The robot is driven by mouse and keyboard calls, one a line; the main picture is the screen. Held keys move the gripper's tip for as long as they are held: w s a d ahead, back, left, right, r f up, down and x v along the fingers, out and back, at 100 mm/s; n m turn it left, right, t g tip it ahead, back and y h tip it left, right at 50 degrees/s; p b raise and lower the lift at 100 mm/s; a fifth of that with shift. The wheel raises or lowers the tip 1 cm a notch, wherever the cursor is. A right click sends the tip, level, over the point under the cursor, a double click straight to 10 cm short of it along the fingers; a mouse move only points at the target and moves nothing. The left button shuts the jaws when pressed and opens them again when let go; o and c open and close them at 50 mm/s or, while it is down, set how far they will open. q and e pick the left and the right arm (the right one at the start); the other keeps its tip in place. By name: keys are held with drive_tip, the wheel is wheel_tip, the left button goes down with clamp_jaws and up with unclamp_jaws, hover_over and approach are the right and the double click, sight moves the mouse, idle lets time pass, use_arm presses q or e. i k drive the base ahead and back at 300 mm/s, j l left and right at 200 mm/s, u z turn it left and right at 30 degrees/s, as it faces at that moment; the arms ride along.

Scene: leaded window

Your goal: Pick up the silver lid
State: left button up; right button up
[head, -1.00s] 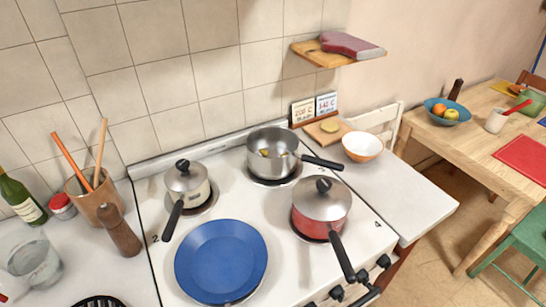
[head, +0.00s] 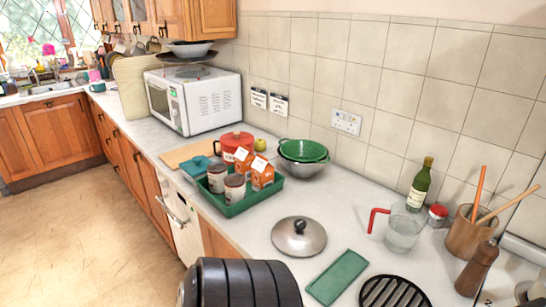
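The silver lid (head: 299,236) lies flat on the white worktop in the lower middle of the head view. It is round and shiny, with a dark knob on top, and nothing covers it. No gripper fingers show in this view, so neither gripper is seen near the lid.
A green tray (head: 236,208) with jars and cartons stands left of the lid. A green board (head: 337,277) and a black grate (head: 394,293) lie to its right. A glass jug (head: 403,233) with a red handle stands beyond them. Bare worktop surrounds the lid.

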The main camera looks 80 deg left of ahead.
sight(295, 235)
drive_tip(key=k+u, duration=0.1)
drive_tip(key=u, duration=1.55)
